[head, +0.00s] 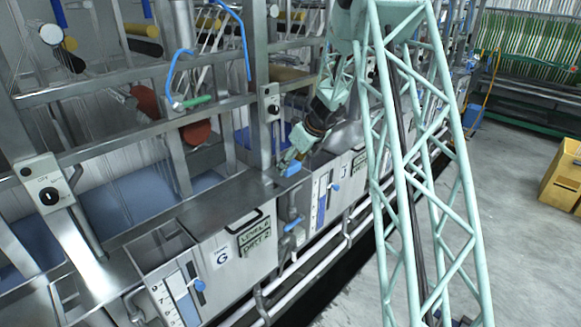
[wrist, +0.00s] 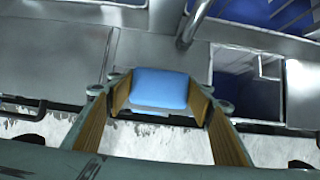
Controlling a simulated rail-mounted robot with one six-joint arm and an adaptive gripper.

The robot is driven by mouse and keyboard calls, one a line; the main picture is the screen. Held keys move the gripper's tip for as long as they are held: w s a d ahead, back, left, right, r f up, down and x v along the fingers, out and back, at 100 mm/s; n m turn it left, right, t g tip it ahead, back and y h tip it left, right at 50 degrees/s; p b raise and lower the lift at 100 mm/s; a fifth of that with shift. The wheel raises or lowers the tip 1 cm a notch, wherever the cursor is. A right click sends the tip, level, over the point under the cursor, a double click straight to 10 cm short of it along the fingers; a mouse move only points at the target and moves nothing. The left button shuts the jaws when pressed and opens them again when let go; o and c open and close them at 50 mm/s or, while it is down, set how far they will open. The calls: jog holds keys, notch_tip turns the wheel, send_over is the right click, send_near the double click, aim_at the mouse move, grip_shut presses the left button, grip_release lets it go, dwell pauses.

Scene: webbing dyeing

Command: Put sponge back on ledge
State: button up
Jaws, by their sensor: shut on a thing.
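The blue sponge (wrist: 160,88) is held between the two fingers of my gripper (wrist: 158,102) in the wrist view. In the head view the sponge (head: 291,169) shows as a small blue block at the tip of my gripper (head: 293,160). It is close to the grey metal ledge (head: 222,197) that runs along the front of the machine. I cannot tell whether the sponge touches the ledge. My gripper is shut on the sponge from both sides.
Metal posts and rails (head: 262,100) stand behind the ledge, with a black-knobbed control box (head: 270,103) on one post. A yellow box (head: 562,178) stands on the open floor at right.

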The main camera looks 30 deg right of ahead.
jog(key=shift+w+d+f, duration=0.1)
jog(key=shift+w+d, duration=0.35)
jog(key=shift+w, duration=0.25)
jog(key=shift+w+d+f, duration=0.1)
jog(key=shift+w+d, duration=0.3)
jog(key=shift+w, duration=0.3)
jog(key=shift+w+p, duration=0.15)
jog(key=shift+p, duration=0.15)
jog(key=shift+w+d, duration=0.2)
jog(key=shift+f, duration=1.8)
jog(key=shift+f+b, duration=0.15)
jog(key=shift+b, duration=0.2)
jog(key=o, duration=0.8)
jog(key=shift+r, duration=0.2)
